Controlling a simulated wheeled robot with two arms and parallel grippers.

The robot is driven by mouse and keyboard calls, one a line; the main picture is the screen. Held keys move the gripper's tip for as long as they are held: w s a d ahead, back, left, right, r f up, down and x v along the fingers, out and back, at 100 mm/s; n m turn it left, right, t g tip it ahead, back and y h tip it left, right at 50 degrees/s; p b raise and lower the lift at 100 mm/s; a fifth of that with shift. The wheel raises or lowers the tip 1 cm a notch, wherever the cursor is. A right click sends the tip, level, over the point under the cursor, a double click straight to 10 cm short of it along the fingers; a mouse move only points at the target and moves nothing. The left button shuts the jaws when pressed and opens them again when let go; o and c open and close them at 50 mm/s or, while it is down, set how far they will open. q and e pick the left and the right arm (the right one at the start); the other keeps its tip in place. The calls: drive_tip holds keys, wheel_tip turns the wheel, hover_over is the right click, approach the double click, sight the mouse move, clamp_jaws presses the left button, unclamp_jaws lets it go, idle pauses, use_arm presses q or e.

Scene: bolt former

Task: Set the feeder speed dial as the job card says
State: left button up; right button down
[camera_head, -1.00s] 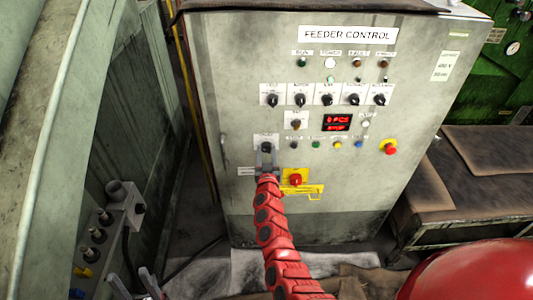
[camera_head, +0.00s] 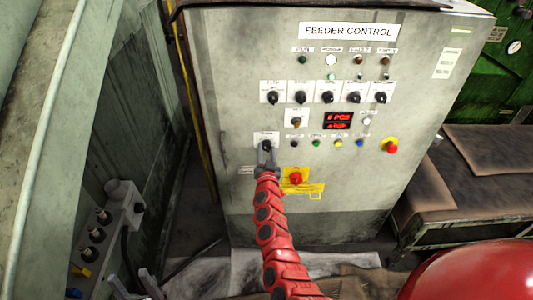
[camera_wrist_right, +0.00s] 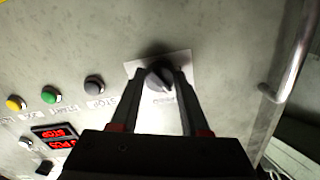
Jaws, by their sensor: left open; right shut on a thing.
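The feeder control cabinet (camera_head: 250,60) stands in front of me. A dark dial on a white plate (camera_head: 265,134) sits low on the left of its panel. My right gripper (camera_head: 266,150) is shut on this dial, with its red arm reaching up from below. The right wrist view shows the dial (camera_wrist_right: 158,78) between my two fingertips. The plate's label is too small and partly covered to read. My left gripper (camera_head: 138,284) is open and empty at the bottom left edge. I cannot make out a job card.
A row of several black knobs (camera_head: 327,97) sits higher up. A red display (camera_head: 337,121) shows "STOP" on its lower line. A red knob on a yellow plate (camera_head: 296,179) is just right of my right gripper. A red emergency button (camera_head: 391,146) is at the right.

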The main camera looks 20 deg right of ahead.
drive_tip(key=m+b, duration=0.2)
drive_tip(key=m, duration=0.3)
idle(0.5)
drive_tip(key=shift+c, duration=1.9)
unclamp_jaws()
drive_tip(key=b+v, duration=0.2)
drive_tip(key=v, duration=1.5)
drive_tip(key=shift+s, duration=0.25)
